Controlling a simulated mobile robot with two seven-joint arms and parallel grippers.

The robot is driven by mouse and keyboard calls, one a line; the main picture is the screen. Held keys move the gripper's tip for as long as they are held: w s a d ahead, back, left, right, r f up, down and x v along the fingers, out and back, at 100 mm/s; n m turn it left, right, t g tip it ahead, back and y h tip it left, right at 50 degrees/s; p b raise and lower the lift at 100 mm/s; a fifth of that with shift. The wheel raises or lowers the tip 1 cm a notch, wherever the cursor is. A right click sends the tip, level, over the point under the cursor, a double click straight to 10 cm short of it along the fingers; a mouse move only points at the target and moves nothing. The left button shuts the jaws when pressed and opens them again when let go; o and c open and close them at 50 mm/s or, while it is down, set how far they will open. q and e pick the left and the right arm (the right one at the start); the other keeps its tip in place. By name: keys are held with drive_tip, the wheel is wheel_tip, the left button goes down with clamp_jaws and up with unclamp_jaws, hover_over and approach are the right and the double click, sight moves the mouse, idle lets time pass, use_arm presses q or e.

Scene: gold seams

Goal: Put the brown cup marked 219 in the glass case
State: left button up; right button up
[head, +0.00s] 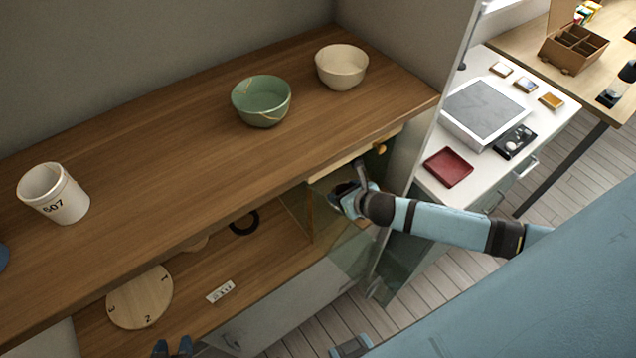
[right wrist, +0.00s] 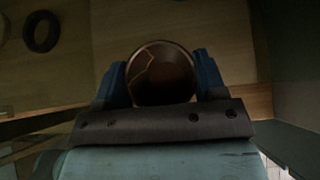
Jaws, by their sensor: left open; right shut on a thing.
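A brown cup (right wrist: 162,74) with a gold seam sits between the fingers of my right gripper (right wrist: 161,80) in the right wrist view. I see it from above, and no number shows on it. In the head view my right gripper (head: 347,200) is shut on it under the front edge of the upper shelf, and the cup is mostly hidden there. The glass case (head: 297,207) is on the lower level, with clear panes around my right gripper. I cannot tell whether the cup touches the case floor. My left gripper (head: 172,348) is open and empty at the bottom edge.
The wooden upper shelf (head: 170,150) overhangs the case and holds a white 507 cup (head: 54,193), a green bowl (head: 261,101) and a cream bowl (head: 341,67). Below are a round wooden board (head: 140,297), a dark ring (head: 244,222) and a small label (head: 221,291).

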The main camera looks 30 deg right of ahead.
drive_tip(key=w, duration=0.2)
drive_tip(key=w+a, duration=0.1)
drive_tip(key=shift+w+r, duration=0.1)
drive_tip(key=shift+r, duration=0.15)
drive_tip(key=shift+w+a, duration=0.35)
drive_tip(key=shift+a, duration=0.2)
drive_tip(key=shift+w+a+p, duration=0.3)
drive_tip(key=shift+w+a, duration=0.5)
drive_tip(key=shift+a, duration=0.3)
drive_tip(key=shift+w+a+f, duration=0.25)
drive_tip(key=shift+a+f, duration=0.05)
drive_tip(key=shift+f, duration=0.35)
drive_tip(key=shift+f, duration=0.1)
drive_tip(key=o, duration=1.1)
drive_tip(key=shift+f, duration=0.1)
drive_tip(key=shift+s, duration=0.1)
